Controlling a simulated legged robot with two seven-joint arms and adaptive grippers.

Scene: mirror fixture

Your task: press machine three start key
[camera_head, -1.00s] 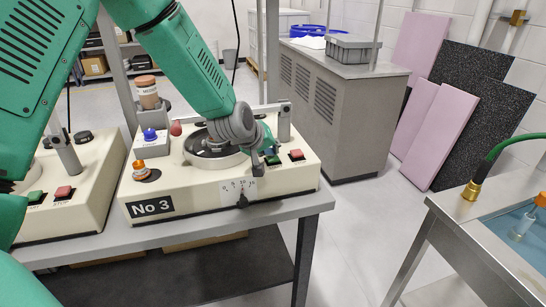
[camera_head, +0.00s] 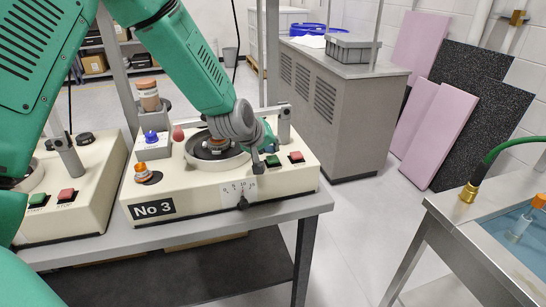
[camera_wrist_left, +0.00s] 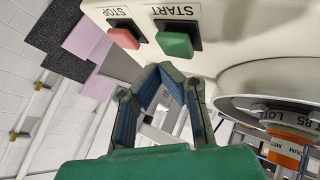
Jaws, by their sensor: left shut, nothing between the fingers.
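Machine No 3 (camera_head: 205,190) is a cream box on the grey bench, with a black "No 3" label. Its green start key (camera_head: 273,161) sits on the top near the front right, left of the red stop key (camera_head: 296,157). My left gripper (camera_head: 258,167) is shut and empty, just left of the start key. In the left wrist view the blue-padded fingers (camera_wrist_left: 165,68) meet just below the green start key (camera_wrist_left: 174,44), with the red stop key (camera_wrist_left: 124,38) to its left. I cannot tell whether the fingertips touch the key. My right gripper is out of view.
A round plate (camera_head: 190,153) carries an orange-labelled container (camera_wrist_left: 285,150), beside my wrist. An orange knob (camera_head: 141,171), a blue knob (camera_head: 151,136) and a brown jar (camera_head: 148,95) stand on the left. Another machine (camera_head: 85,205) is further left. A sink (camera_head: 490,250) is at right.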

